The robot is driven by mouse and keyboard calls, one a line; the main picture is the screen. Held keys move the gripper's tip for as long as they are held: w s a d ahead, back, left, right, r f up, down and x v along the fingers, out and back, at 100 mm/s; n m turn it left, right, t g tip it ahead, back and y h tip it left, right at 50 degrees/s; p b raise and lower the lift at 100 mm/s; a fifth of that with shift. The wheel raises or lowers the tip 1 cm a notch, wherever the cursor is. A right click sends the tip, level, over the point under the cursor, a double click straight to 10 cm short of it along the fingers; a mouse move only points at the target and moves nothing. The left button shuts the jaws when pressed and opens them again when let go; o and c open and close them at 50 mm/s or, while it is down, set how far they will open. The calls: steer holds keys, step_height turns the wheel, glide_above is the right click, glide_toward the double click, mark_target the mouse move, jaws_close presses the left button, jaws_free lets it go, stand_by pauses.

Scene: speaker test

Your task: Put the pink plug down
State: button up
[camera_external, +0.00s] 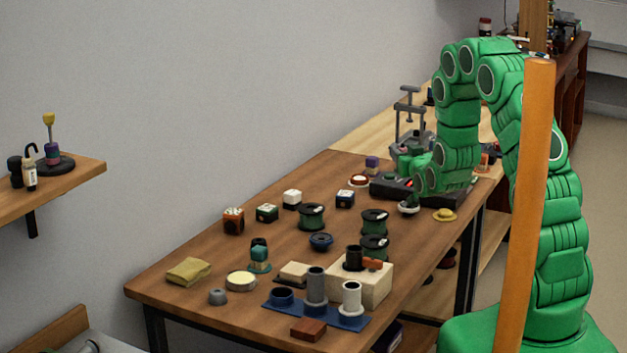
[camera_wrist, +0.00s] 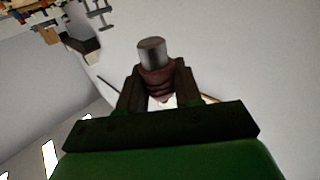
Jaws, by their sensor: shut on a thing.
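In the wrist view my gripper (camera_wrist: 157,82) is shut, its two dark fingers on either side of a dull reddish-pink piece with a grey cylindrical end, which I take to be the pink plug (camera_wrist: 156,72). The plug's lower part is hidden between the fingers. In the external view my green arm bends down over the far end of the brown table (camera_external: 190,285), near a black box (camera_external: 385,188). The fingers and plug are too small and covered to make out there.
A blue plate (camera_external: 333,321) carrying a grey cylinder (camera_external: 316,286) and a white cylinder (camera_external: 351,297) is at the front. A beige block (camera_external: 372,290) stands behind it. Several dark green spools (camera_external: 312,216) and small cubes crowd the middle.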

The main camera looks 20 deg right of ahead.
stand_by(0.4)
steer(key=shift+d+r+n+y, duration=0.3)
steer(key=shift+y, duration=0.2)
steer(key=shift+s+d+r+n+y, duration=0.1)
steer(key=shift+d+r+n+y, duration=0.2)
steer(key=shift+n+y, duration=0.45)
steer(key=s+d+f+n+g+y, duration=0.1)
steer(key=s+d+n+g+y, duration=0.1)
steer(key=s+y, duration=0.4)
steer(key=s+d+f+n+g+y, duration=0.1)
steer(key=s+n+g+y, duration=0.4)
steer(key=s, duration=1.2)
steer(key=shift+s+d+n+g+y, duration=0.15)
steer(key=shift+d+n+g+y, duration=0.15)
steer(key=shift+d+n+y, duration=0.55)
steer(key=shift+a, duration=0.15)
